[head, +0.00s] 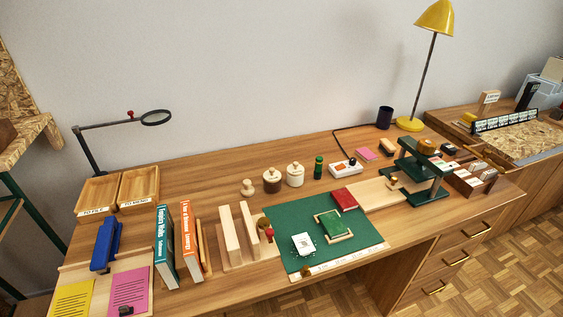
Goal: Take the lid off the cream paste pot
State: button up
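The cream paste pot (295,178) stands upright near the back of the desk, left of a small green bottle. Its cream lid with a round knob (295,166) sits on top. A brown pot (272,184) with a pale lid stands just to its left. My gripper is not in view.
A small wooden knobbed piece (248,188) stands left of the pots, and the green bottle (319,167) to the right. A green mat (290,223) with books lies in front. Upright books (164,248), a green press (425,168) and a yellow lamp (435,18) stand around the desk.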

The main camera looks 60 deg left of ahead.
aim_at(294, 169)
jog(key=u, duration=0.7)
jog(key=i, duration=0.75)
jog(key=u, duration=1.15)
jog(key=i, duration=0.25)
jog(key=u, duration=0.25)
